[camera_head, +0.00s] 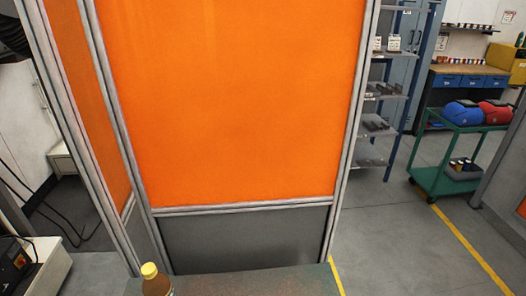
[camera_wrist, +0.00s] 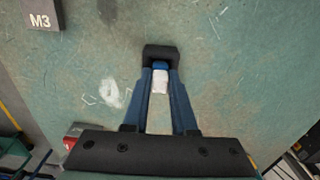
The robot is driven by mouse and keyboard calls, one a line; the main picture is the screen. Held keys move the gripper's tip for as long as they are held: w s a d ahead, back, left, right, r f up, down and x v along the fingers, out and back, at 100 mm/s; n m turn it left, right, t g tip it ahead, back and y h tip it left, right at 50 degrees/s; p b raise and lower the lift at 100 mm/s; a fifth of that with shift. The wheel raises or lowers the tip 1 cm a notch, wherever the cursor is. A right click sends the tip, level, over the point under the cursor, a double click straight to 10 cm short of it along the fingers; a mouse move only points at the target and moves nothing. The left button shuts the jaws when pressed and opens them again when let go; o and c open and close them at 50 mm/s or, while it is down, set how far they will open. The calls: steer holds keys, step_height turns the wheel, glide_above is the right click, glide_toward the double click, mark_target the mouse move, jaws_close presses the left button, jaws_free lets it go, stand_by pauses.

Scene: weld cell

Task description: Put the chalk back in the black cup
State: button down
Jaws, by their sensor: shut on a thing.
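In the wrist view my gripper (camera_wrist: 161,61) points down over a worn green tabletop (camera_wrist: 235,60), its blue fingers reaching up the picture to black tips. It is shut on a small white piece with a blue end, which looks like the chalk (camera_wrist: 160,82). The black tips hide part of it. How high it is above the tabletop I cannot tell. I cannot make out the black cup for certain in either view. The head view does not show my gripper.
A dark block labelled M3 (camera_wrist: 41,15) stands at the wrist view's upper left, and a red and white item (camera_wrist: 73,133) lies lower left. A yellow-capped bottle (camera_head: 156,281) stands at the near table edge, before an orange screen (camera_head: 220,100). A green cart (camera_head: 450,150) is right.

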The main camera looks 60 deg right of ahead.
steer(key=shift+f, duration=0.25)
steer(key=c, duration=0.6)
jaws_free()
steer(key=shift+c, duration=0.2)
step_height(320, 180, up, 13)
stand_by(0.3)
